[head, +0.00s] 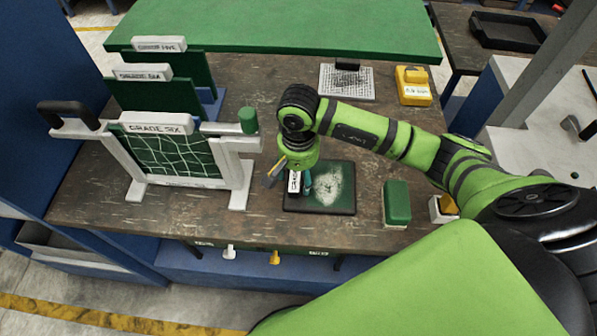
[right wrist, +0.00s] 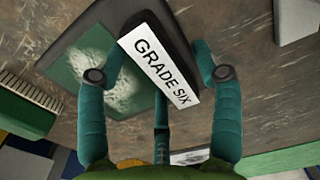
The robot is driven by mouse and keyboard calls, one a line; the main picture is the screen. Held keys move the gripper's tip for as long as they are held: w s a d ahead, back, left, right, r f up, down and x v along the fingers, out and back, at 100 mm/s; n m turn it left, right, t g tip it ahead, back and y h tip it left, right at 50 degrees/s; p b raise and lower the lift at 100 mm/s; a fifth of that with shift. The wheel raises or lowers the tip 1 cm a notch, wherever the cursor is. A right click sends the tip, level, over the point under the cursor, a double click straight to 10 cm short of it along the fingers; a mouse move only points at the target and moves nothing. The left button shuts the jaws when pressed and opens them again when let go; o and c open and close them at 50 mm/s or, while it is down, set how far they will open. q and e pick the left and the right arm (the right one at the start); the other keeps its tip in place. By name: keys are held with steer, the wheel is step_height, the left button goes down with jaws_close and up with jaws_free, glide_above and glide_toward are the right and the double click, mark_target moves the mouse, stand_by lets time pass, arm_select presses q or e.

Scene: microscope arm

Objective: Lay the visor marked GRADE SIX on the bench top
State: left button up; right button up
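The GRADE SIX visor (head: 294,182) is a small dark piece with a white lettered label. In the right wrist view the visor (right wrist: 160,62) lies slantwise between the fingertips, label towards the camera. My right gripper (head: 293,175) appears shut on it, teal fingers (right wrist: 160,60) on both sides. It is over the left part of a black-framed mat (head: 348,205); the gap beneath is hard to judge. The worn brown bench top (head: 245,100) spreads around the mat. My left gripper is not in view.
A white rack (head: 240,185) with labelled green panels stands left. A green block (head: 397,203) is right of the mat. Bare bench lies between the plate and mat.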

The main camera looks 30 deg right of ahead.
steer(key=shift+r, duration=0.3)
step_height(320, 180, up, 12)
steer(key=b, duration=0.3)
steer(key=shift+f, duration=0.15)
steer(key=shift+s+f, duration=0.1)
